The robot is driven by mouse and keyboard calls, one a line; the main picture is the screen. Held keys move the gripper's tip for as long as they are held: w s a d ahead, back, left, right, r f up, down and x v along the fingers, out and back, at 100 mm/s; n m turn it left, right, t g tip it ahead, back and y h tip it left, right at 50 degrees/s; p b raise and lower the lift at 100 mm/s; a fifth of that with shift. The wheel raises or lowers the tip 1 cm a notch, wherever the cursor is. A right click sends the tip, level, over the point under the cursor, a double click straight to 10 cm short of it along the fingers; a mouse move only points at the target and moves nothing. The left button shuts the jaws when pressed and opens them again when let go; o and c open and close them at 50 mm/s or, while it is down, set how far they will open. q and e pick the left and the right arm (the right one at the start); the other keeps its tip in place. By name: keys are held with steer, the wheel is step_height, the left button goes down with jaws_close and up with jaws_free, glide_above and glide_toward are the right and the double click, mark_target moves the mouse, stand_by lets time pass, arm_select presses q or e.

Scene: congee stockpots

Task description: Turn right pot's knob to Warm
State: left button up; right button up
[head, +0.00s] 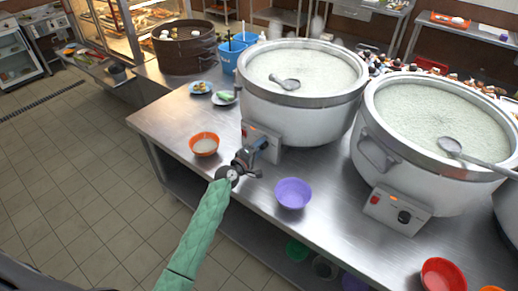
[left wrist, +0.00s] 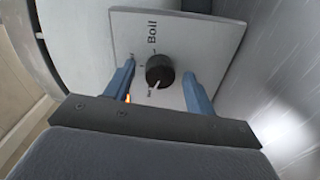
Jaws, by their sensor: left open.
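The left of the two large pots (head: 300,115) has a control panel (head: 275,153) low on its front. My left gripper (head: 262,144) is at this panel and hides its knob in the head view. In the left wrist view, the black knob (left wrist: 160,70) sits between the two blue fingers of my open gripper (left wrist: 161,78), with gaps at both sides. Its white pointer line faces down and slightly left, away from the word Boil above; a small label there is unclear. The right pot (head: 430,140) has its own panel (head: 385,212) with a dark knob (head: 404,217). My right gripper is not seen.
An orange bowl (head: 204,144) stands left of my gripper, and a purple bowl (head: 293,193) stands to its right near the counter edge. A red bowl (head: 442,275) is at lower right. Ladles rest in both pots. Part of another pot shows at the right edge.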

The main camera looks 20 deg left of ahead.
arm_select(q)
steer(key=shift+s, duration=0.15)
steer(key=shift+s+a+f, duration=0.1)
steer(key=shift+s+a, duration=0.1)
steer(key=shift+s, duration=0.15)
steer(key=shift+s+a+b, duration=0.15)
steer(key=shift+s+b, duration=0.35)
steer(key=shift+s, duration=0.1)
steer(key=shift+b+v, duration=0.8)
steer(key=shift+v, duration=1.95)
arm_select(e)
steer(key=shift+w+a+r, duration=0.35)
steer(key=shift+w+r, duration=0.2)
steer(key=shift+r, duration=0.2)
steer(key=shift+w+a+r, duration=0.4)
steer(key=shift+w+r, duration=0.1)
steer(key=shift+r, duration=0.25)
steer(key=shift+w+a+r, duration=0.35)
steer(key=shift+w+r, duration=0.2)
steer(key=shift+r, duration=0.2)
arm_select(q)
steer(key=shift+a, duration=0.1)
